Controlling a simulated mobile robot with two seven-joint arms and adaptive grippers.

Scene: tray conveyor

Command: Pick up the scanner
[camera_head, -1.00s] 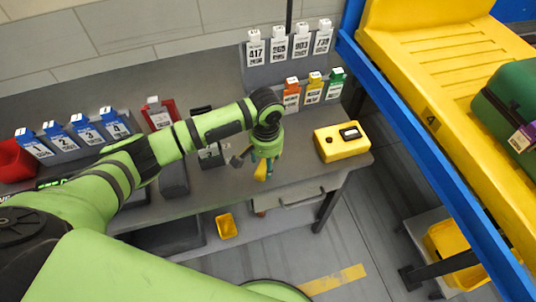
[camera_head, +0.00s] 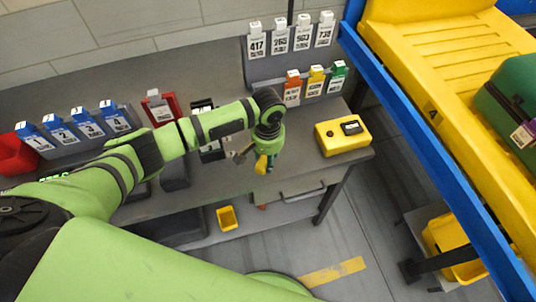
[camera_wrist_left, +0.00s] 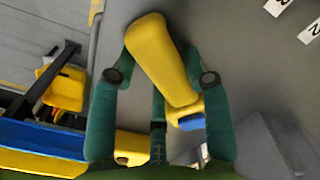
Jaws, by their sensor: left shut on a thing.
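The scanner (camera_wrist_left: 158,55) is a long yellow body with a blue part at its lower end in the left wrist view. It lies between the two green fingers of my left gripper (camera_wrist_left: 162,76), which is shut on it. In the head view the scanner (camera_head: 261,164) shows as a small yellow shape under my left gripper (camera_head: 268,157), over the front part of the grey bench (camera_head: 215,183). Part of the scanner is hidden by the gripper there. My right gripper is not in view.
A yellow box with a dark display (camera_head: 343,135) sits on the bench's right end. Numbered tags (camera_head: 88,123) and barcode tags (camera_head: 281,36) stand along the back. The yellow conveyor with a blue rail (camera_head: 400,115) is to the right.

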